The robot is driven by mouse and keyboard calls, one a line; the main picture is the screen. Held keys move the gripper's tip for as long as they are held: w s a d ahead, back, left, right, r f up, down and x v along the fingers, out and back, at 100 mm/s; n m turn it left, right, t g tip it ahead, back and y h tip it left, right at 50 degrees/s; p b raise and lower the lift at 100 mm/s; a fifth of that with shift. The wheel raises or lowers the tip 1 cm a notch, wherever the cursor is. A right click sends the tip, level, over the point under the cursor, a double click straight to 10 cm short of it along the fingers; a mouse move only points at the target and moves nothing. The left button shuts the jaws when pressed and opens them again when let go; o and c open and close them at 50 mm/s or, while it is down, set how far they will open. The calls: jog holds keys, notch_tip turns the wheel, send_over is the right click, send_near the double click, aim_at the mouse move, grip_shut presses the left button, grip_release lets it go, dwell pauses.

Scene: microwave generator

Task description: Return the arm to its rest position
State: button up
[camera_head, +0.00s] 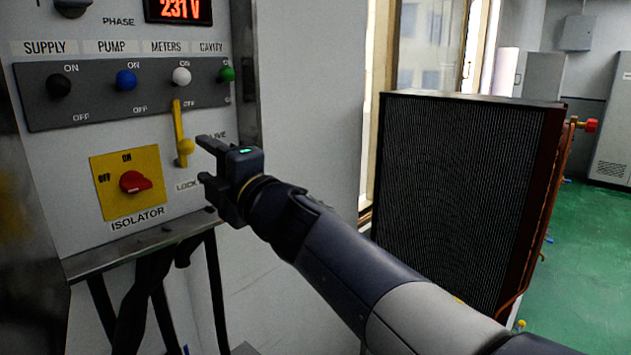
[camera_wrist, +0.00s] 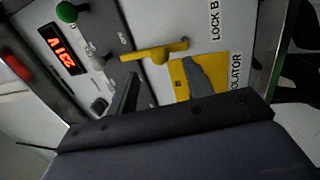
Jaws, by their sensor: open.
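My gripper (camera_head: 204,160) is open and empty, in front of the control panel (camera_head: 60,215). Its two fingers point left towards a yellow lever handle (camera_head: 180,130), with a small gap to it in the picture; the exact depth is hard to tell. My arm reaches in from the lower right. In the wrist view the yellow lever (camera_wrist: 155,53) also shows beyond the dark gripper body, beside a yellow isolator plate (camera_wrist: 215,72).
The panel carries a switch row (camera_head: 130,92) with black, blue, white and green knobs, a red isolator knob (camera_head: 135,182) and a display (camera_head: 180,10) reading 231 V. A large black radiator (camera_head: 455,190) stands right, behind my arm. Green floor (camera_head: 590,270) is open at far right.

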aim_at(191, 150)
jog(key=shift+p+x, duration=0.4)
jog(key=shift+x, duration=2)
jog(key=shift+d, duration=0.1)
